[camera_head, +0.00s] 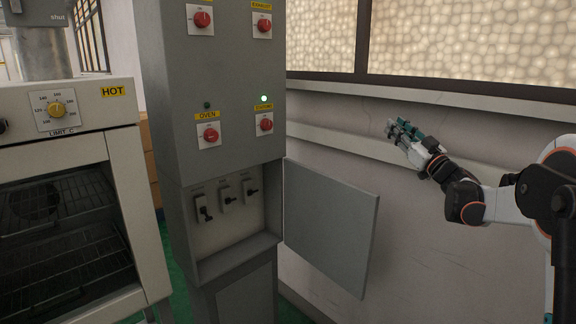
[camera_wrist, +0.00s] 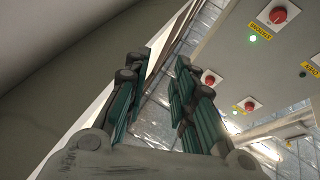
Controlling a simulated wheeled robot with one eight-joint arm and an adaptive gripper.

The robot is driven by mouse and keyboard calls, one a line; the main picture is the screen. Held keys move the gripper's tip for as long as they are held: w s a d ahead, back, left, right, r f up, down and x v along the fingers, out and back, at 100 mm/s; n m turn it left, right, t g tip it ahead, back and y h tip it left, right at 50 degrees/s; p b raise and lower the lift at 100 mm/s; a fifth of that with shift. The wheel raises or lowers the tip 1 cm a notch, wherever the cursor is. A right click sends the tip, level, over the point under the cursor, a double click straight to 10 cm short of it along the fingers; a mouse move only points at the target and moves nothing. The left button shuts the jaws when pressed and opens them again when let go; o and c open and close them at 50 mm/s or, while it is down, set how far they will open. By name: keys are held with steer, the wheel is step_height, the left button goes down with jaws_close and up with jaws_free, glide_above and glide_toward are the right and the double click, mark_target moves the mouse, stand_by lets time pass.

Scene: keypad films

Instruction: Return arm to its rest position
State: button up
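My gripper (camera_head: 396,130) is raised at the right of the head view, with my arm stretched out to the left from the right edge. It is in front of the pale wall, to the right of the grey control cabinet and above its open door, touching nothing I can see. In the wrist view my gripper (camera_wrist: 158,90) shows two teal fingers standing apart with an empty gap between them.
The grey control cabinet (camera_head: 226,100) has several red knobs, and a green light (camera_head: 264,98) is lit. Its lower door (camera_head: 330,222) hangs open toward the right, showing switches (camera_head: 228,195) inside. An oven (camera_head: 70,190) stands at the left. The wall has a ledge (camera_head: 430,98).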

steer(key=s+r+m+t+h, duration=0.1)
steer(key=s+r+m+h, duration=0.4)
steer(key=r+h, duration=0.15)
steer(key=s+a+f+m+g+h, duration=0.2)
steer(key=s+f+m+g+h, duration=0.15)
steer(key=s+h, duration=0.4)
steer(key=s+a+f+g+y, duration=0.1)
steer(key=s+a+f+g, duration=0.2)
steer(key=s+f, duration=0.6)
steer(key=s+a+f+n+g+y, duration=0.1)
steer(key=s+a+f+g, duration=0.3)
steer(key=s+f, duration=0.5)
steer(key=s+a+f+g+y, duration=0.1)
steer(key=s+a+f+g, duration=0.3)
steer(key=s+f, duration=0.6)
steer(key=s, duration=0.8)
steer(key=shift+s+y, duration=0.4)
